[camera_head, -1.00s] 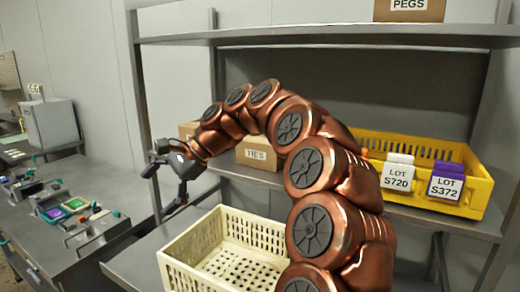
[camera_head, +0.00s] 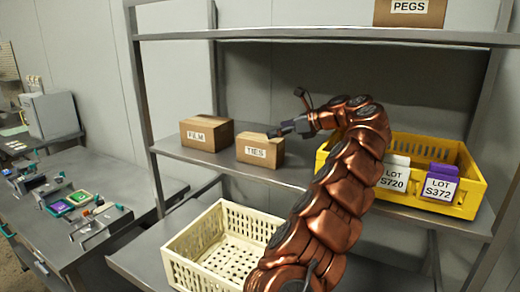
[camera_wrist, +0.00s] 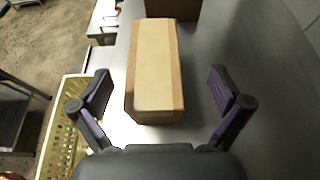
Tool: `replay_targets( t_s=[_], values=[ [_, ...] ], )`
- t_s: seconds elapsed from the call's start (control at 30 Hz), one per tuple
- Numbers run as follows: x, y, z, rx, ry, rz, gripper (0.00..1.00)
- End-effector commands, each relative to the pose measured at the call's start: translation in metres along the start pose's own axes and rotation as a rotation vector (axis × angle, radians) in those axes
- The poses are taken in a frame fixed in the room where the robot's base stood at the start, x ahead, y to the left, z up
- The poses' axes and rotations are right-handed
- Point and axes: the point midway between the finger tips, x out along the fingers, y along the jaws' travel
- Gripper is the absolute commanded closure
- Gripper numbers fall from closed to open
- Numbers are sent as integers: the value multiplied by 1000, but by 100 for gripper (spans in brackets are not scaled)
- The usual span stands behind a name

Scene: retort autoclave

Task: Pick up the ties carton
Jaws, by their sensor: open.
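The ties carton (camera_head: 258,150) is a small brown cardboard box with a white TIES label. It sits on the middle shelf, beside the film carton. My gripper (camera_head: 286,118) is at the carton's right end in the head view, seen side-on. In the wrist view the carton (camera_wrist: 155,70) lies ahead, its long top running away from me. The open fingers (camera_wrist: 163,98) stand to either side of its near end, with a gap on both sides. Nothing is held. I cannot tell how far the fingertips are above or below the carton's top.
The film carton (camera_head: 207,133) stands just left, and shows beyond in the wrist view (camera_wrist: 172,9). A yellow crate (camera_head: 472,183) with lot-labelled items is to the right. A cream crate (camera_head: 182,268) sits below. The upper shelf (camera_head: 300,36) holds a PEGS box.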

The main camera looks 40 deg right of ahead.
Motion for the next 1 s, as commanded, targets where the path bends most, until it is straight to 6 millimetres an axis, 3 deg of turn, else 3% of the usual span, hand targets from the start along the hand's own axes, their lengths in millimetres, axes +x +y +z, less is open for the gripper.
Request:
replay_targets(
  t_s=[0.47, 0.8, 1.0],
  values=[
    [35, 6, -1, -1, -3, 4, 0],
    [71, 10, -5, -2, 1, 5, 0],
    [73, 9, -7, -3, 1, 3, 0]
  ],
)
